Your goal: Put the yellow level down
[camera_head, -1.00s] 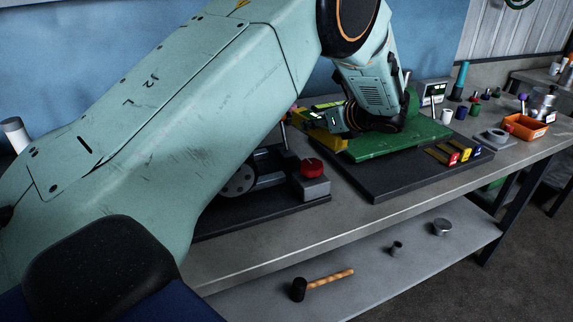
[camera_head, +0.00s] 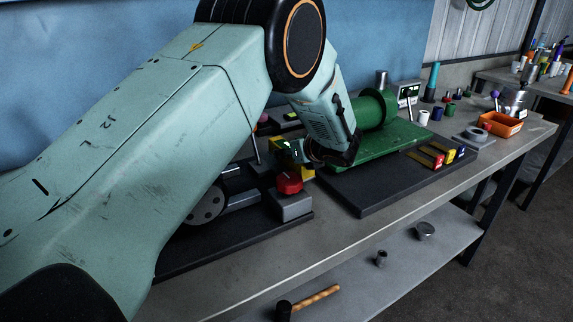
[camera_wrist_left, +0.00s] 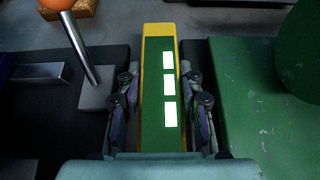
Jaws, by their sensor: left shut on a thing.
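The yellow level (camera_wrist_left: 159,88) runs lengthwise between the fingers of my left gripper (camera_wrist_left: 160,105) in the left wrist view. It has a yellow edge, a green top face and three bright white windows. My left gripper is shut on it, fingers on both long sides. In the head view, the left gripper (camera_head: 297,156) and part of the level (camera_head: 283,147) are between the red-knobbed fixture and the green plate. Whether the level touches the bench below, I cannot tell. My right gripper is in neither view.
The green plate (camera_head: 398,138) with a green cylinder (camera_head: 374,108) lies to the right on a dark base. A red knob (camera_head: 289,182) on a grey block stands close in front. A lever with an orange knob (camera_wrist_left: 57,4) stands at the left wrist view's upper left.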

